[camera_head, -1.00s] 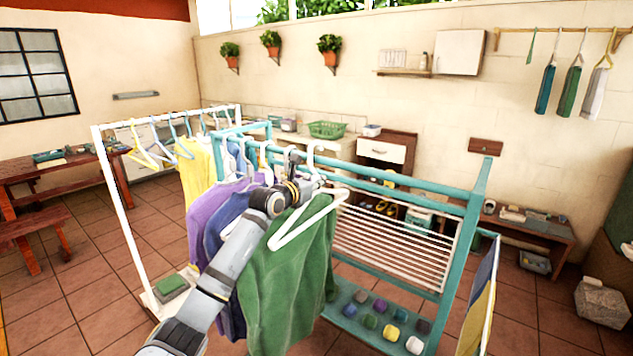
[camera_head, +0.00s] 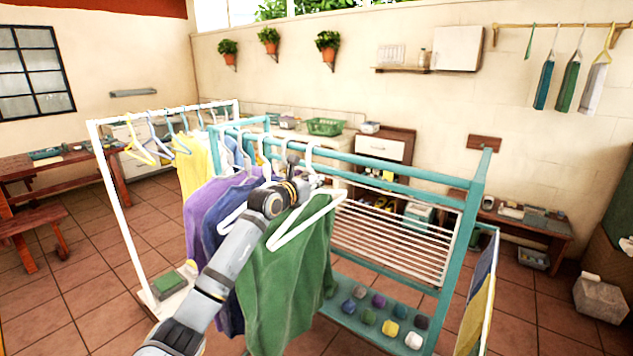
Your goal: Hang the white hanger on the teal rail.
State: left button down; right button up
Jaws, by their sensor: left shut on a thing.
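The white hanger (camera_head: 292,229) carries a green garment (camera_head: 292,277) at the front of the teal rack. Its hook (camera_head: 309,155) is at the teal rail (camera_head: 375,178); whether it bears on the rail is unclear. My left gripper (camera_head: 303,179) is shut on the hanger near its neck, just below the rail. My gripper and wrist partly hide the hanger's neck and the garments behind. My right gripper is not in view.
Purple (camera_head: 205,205) and navy garments hang close behind on the teal rack. A white rack (camera_head: 112,190) with pastel hangers stands at left. Stones (camera_head: 391,327) lie on the rack's lower shelf. The rail right of the hanger is clear.

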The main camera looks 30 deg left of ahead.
pick_arm(q)
jog(key=c, duration=1.3)
grip_release()
jog(key=shift+o, duration=0.2)
jog(key=shift+s, duration=0.1)
jog(key=s+b, duration=0.1)
jog(key=s, duration=0.1)
jog(key=s+b, duration=0.1)
jog(key=b, duration=0.1)
jog(key=s+b, duration=0.1)
jog(key=s, duration=0.1)
jog(key=shift+s+a+f, duration=0.3)
jog(key=shift+s+f, duration=0.05)
jog(key=s+b, duration=0.2)
jog(key=b, duration=0.4)
jog(key=s+b, duration=0.3)
jog(key=b, duration=0.2)
jog(key=shift+s+a+r+b, duration=0.1)
jog(key=shift+s+a+b, duration=0.1)
jog(key=shift+s+b, duration=0.15)
jog(key=shift+s+r, duration=0.25)
